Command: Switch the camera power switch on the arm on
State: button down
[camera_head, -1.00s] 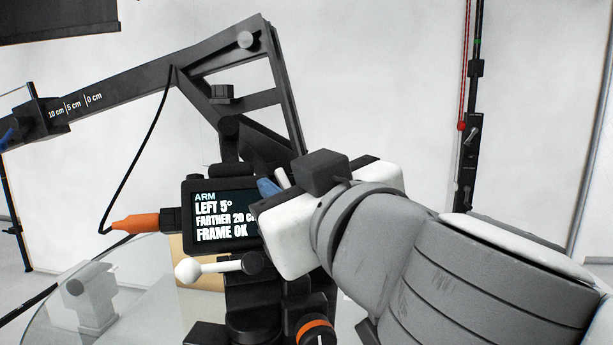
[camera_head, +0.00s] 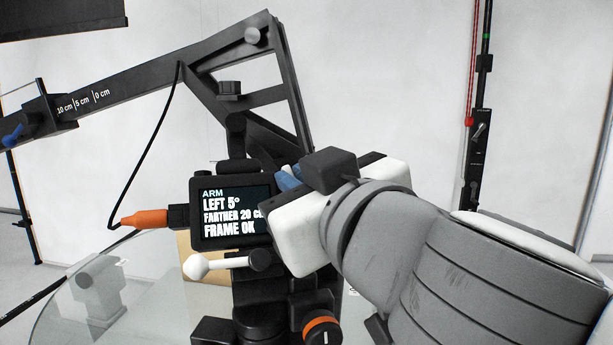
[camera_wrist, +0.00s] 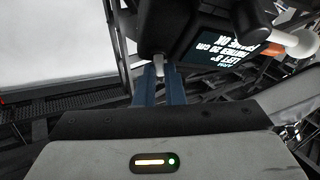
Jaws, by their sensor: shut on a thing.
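My gripper (camera_head: 289,178), with blue fingers, is at the right side of a black monitor (camera_head: 195,214) on the turntable's arm. In the wrist view my gripper (camera_wrist: 160,86) is shut on a small light-grey lever (camera_wrist: 158,66) beside the monitor's black housing. I cannot tell whether this lever is the camera power switch; no label shows on it. The monitor screen reads "ARM, LEFT 5°, FARTHER 20 cm, FRAME OK". My gripper's white body hides the monitor's right edge in the head view.
The black boom arm (camera_head: 150,78) with a centimetre scale rises behind. An orange plug (camera_head: 145,218) with a cable is at the monitor's left. A white-knobbed handle (camera_head: 197,266) and an orange-ringed knob (camera_head: 321,327) sit below. A glass disc (camera_head: 60,310) lies lower left.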

jog(key=shift+r+n+g+p, duration=0.15)
jog(key=shift+n+g+p, duration=0.15)
jog(key=shift+n+p, duration=0.35)
jog(key=shift+f+y, duration=0.2)
jog(key=shift+y, duration=0.1)
jog(key=c, duration=1.5)
grip_release()
jog(key=shift+s, duration=0.15)
jog(key=shift+b+v, duration=1.9)
jog(key=shift+v, duration=1.9)
